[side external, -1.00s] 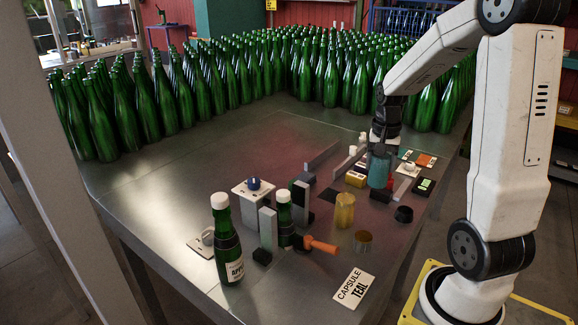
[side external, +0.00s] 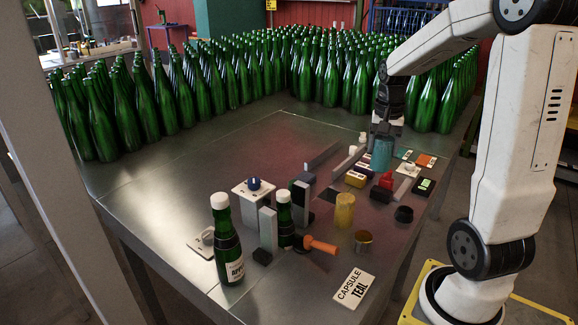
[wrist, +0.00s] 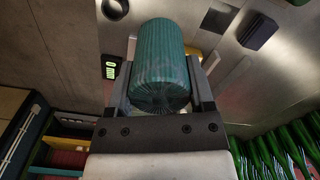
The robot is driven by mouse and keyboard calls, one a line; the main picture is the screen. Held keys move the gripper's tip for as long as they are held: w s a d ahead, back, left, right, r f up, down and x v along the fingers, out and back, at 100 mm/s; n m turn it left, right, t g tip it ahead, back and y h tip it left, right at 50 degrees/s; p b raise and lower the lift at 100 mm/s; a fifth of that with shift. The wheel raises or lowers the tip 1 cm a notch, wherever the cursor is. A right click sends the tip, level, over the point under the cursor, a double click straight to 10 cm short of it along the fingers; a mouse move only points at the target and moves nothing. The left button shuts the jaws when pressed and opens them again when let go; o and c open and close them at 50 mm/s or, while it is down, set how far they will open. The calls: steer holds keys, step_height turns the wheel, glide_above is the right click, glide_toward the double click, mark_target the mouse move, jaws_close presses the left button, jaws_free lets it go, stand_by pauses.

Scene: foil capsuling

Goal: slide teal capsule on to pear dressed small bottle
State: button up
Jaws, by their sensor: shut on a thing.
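My gripper (side external: 383,142) is shut on the teal capsule (side external: 381,155) and holds it above the right part of the table. In the wrist view the ribbed teal capsule (wrist: 158,62) sits between the two fingers, its closed, crinkled end turned towards the camera. Two dressed green bottles stand at the front of the table: a larger one (side external: 228,245) with a white cap and a label, and a smaller one (side external: 285,222) with a white cap between grey upright blocks. The smaller bottle's label is too small to read. A card reading "CAPSULE TEAL" (side external: 354,289) lies at the front.
A gold cylinder (side external: 344,210), a short gold ring (side external: 363,241) and a black cup (side external: 404,214) stand right of the bottles. An orange-handled tool (side external: 321,245) lies beside the small bottle. A white box with a blue knob (side external: 253,187) stands behind. Many green bottles fill the back.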

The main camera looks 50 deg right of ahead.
step_height(320, 180, up, 7)
steer(key=shift+r, duration=0.1)
steer(key=w+a+n, duration=0.3)
steer(key=w+a, duration=0.5)
steer(key=a, duration=0.1)
steer(key=n, duration=0.3)
glide_above(285, 194)
steer(key=shift+d+f, duration=0.1)
steer(key=shift+f, duration=2.6)
steer(key=shift+f, duration=0.15)
steer(key=shift+f, duration=4.9)
steer(key=shift+f, duration=0.1)
